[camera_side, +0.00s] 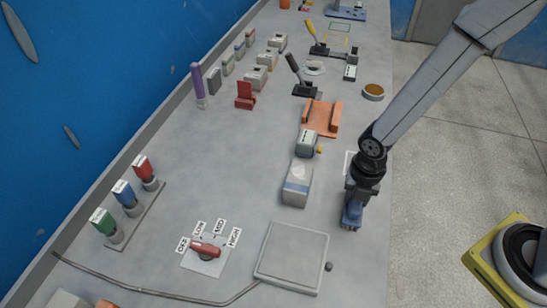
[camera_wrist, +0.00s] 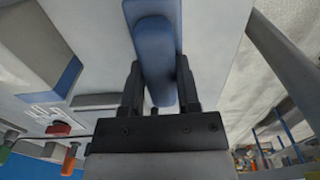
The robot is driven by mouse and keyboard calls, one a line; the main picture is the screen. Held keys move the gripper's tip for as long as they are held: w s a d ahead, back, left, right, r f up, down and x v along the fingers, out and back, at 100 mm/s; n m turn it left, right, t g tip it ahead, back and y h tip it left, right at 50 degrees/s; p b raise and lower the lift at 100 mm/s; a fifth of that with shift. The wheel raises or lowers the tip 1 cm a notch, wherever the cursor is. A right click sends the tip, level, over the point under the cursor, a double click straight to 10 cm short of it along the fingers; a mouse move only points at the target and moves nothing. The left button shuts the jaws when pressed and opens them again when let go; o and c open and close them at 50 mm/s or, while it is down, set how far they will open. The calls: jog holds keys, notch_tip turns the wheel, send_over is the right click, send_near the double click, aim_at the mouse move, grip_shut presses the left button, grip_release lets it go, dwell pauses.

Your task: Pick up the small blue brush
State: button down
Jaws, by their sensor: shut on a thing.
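The small blue brush (camera_wrist: 154,60) is between the two black fingers of my gripper (camera_wrist: 158,95) in the wrist view. The fingers press on its sides, so my gripper is shut on it. In the side view, my gripper (camera_side: 356,194) points down near the right edge of the grey bench, with the blue brush (camera_side: 350,215) under it. I cannot tell whether the brush touches the bench.
A grey box with a blue band (camera_side: 297,185) stands just left of my gripper. A square grey plate (camera_side: 291,257) lies in front, with a red-handled dial (camera_side: 206,249) to its left. An orange cradle (camera_side: 321,117) is farther back. The bench (camera_side: 220,170) is clear in the middle.

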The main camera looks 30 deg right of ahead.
jog(key=shift+r, duration=0.1)
jog(key=shift+r, duration=4.9)
jog(key=c, duration=1.2)
grip_release()
grip_shut()
jog(key=w+a+r, duration=0.2)
jog(key=w, duration=0.5)
jog(key=w+a+r, duration=0.2)
jog(key=w+a, duration=0.1)
jog(key=w, duration=0.4)
